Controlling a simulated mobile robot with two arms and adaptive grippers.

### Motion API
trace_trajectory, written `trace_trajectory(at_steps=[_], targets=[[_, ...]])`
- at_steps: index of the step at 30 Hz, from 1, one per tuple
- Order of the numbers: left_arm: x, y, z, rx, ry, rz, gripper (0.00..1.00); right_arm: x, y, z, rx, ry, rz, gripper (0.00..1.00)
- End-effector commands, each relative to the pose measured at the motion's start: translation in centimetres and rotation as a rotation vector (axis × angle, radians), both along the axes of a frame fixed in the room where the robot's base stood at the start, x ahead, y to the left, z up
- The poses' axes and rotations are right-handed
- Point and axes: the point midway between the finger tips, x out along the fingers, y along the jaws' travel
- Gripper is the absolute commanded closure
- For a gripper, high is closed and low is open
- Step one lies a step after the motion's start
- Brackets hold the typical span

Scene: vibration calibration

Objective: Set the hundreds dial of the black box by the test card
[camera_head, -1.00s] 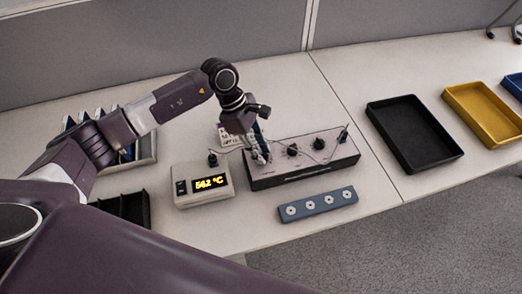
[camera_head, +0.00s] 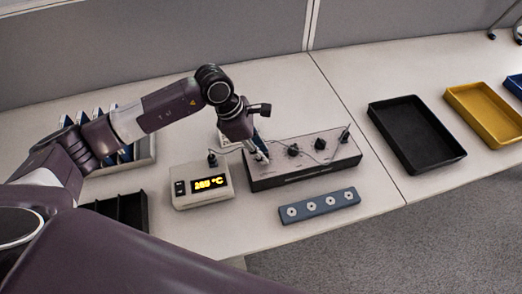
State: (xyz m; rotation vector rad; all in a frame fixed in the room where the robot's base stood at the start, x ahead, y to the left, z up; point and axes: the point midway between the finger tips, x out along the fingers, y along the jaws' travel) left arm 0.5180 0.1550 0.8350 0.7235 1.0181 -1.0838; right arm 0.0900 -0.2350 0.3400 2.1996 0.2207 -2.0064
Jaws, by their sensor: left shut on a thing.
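The black box (camera_head: 300,172) stands on the table with a light grey top panel and a black front. Two black dials, a middle one (camera_head: 293,150) and a right one (camera_head: 320,144), show on its top. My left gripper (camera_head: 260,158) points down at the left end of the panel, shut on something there. The fingers hide what they hold, probably a dial at that end. The test card (camera_head: 224,141) lies behind the box, mostly hidden by my gripper. My right gripper is not in view.
A cream meter (camera_head: 203,185) with a lit yellow display reading in °C stands left of the box. A blue-grey strip (camera_head: 319,205) with several white round pieces lies in front. Black (camera_head: 415,134) and yellow (camera_head: 484,114) trays stand right. A rack (camera_head: 147,150) stands left.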

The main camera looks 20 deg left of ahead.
Motion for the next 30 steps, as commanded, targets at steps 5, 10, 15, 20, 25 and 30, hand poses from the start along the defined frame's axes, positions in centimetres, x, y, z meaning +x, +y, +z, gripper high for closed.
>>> trace_trajectory(at_steps=[5, 10, 15, 20, 25, 30], targets=[[0.1, 0.0, 0.1, -0.001, -0.004, 0.000, 0.75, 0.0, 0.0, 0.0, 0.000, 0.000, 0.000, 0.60], [0.1, 0.0, 0.1, 0.000, -0.002, 0.000, 0.60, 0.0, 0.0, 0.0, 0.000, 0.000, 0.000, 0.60], [0.0, 0.0, 0.0, -0.001, -0.002, -0.001, 0.60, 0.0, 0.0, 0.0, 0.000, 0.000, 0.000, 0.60], [0.0, 0.2, 0.5, -0.001, -0.002, -0.001, 0.60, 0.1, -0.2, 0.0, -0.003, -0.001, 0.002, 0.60], [-0.2, 1.2, 3.0, 0.001, -0.006, -0.001, 0.60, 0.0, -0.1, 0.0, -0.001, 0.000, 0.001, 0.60], [-0.7, 2.6, 6.4, 0.001, -0.005, 0.000, 0.60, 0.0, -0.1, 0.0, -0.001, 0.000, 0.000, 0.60]])
